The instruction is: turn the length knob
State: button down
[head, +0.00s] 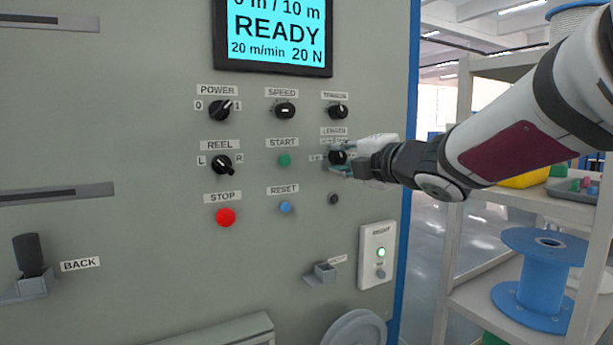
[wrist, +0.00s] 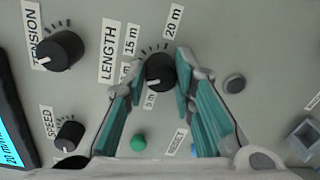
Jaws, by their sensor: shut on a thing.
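The black length knob (wrist: 159,72) sits on the grey machine panel below its LENGTH label, with marks such as 15 m and 20 m around it. My gripper (wrist: 161,75) has its two teal-padded fingers closed around the knob, one on each side. In the head view the knob (head: 338,157) shows at the fingertips of my gripper (head: 340,158), which reaches in from the right. The gripper partly covers the knob's scale there. The knob's white pointer shows in the wrist view, aimed to the lower left.
The screen (head: 275,32) reads READY, 0 m / 10 m, 20 m/min and 20 N. Near the length knob are the tension knob (head: 337,112), speed knob (head: 285,111), green start button (head: 285,160), blue reset button (head: 286,207) and a small dark button (head: 333,199). Shelving stands at right.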

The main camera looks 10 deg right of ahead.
jog(key=n+b, duration=0.6)
jog(key=b, duration=0.1)
jog(key=shift+f, duration=0.35)
jog(key=n+b, duration=0.3)
jog(key=shift+a, duration=0.1)
jog(key=shift+r+n+t+b, duration=0.1)
jog(key=shift+n+t+b, duration=0.2)
jog(key=shift+n+b, duration=1.05)
jog(key=shift+n, duration=0.25)
jog(key=c, duration=1.3)
grip_release()
jog(key=shift+r, duration=0.1)
